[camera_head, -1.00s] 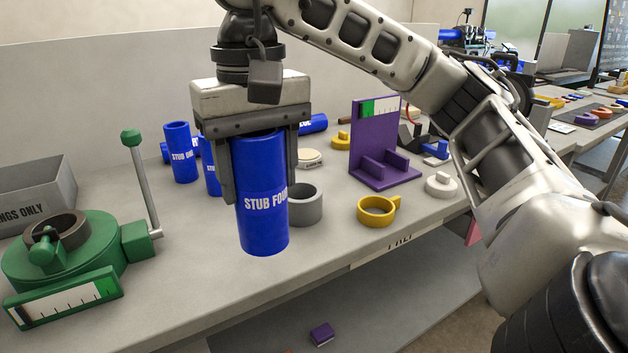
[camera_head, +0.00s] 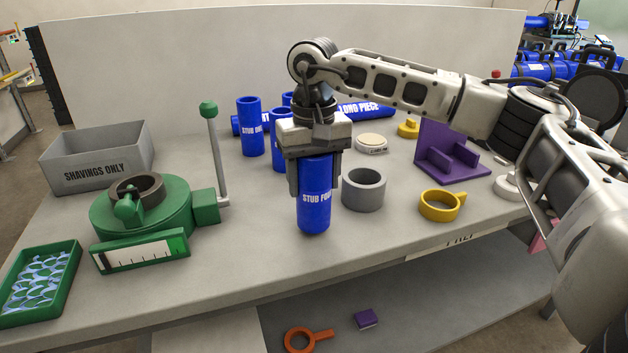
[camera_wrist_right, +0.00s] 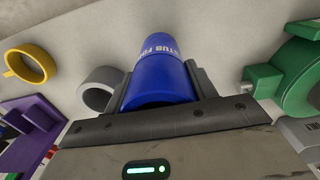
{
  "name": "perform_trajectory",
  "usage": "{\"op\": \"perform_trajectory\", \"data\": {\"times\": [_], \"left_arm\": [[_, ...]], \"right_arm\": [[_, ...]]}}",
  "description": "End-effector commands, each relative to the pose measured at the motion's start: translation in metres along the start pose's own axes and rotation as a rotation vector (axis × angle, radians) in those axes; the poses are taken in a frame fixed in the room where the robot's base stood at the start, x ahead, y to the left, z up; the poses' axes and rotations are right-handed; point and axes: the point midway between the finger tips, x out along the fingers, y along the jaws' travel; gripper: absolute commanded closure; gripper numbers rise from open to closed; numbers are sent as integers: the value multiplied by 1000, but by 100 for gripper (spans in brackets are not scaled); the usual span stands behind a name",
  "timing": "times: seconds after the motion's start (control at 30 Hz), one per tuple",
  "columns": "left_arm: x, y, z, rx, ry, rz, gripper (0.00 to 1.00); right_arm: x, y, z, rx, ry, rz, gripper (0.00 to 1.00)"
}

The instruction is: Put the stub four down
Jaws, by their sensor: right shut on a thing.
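Stub four (camera_head: 314,208) is a blue upright cylinder with white lettering. My right gripper (camera_head: 313,186) is shut on it, with one finger on each side of its upper part. The stub's lower end is at or just above the bench top (camera_head: 270,255); I cannot tell whether it touches. In the right wrist view the stub (camera_wrist_right: 160,68) sits between the fingers, with part of its lettering showing. My left gripper is not in view.
A grey ring (camera_head: 364,190) stands close right of the stub, with a yellow ring (camera_head: 440,205) beyond. A green clamp device (camera_head: 150,215) with a lever is to the left. Stub one (camera_head: 250,128) and other blue pipes are behind. Bare bench lies in front.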

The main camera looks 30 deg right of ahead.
Motion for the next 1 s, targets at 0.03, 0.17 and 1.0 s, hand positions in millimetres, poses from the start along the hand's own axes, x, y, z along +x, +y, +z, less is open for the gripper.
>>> {"op": "perform_trajectory", "data": {"times": [0.03, 0.17, 1.0], "left_arm": [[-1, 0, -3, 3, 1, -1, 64], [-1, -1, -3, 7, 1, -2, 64], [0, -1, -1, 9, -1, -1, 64]], "right_arm": [[5, 0, 0, 1, 0, 1, 91], [13, 0, 0, 1, 3, -1, 91], [6, 0, 0, 2, 3, -2, 22]]}}
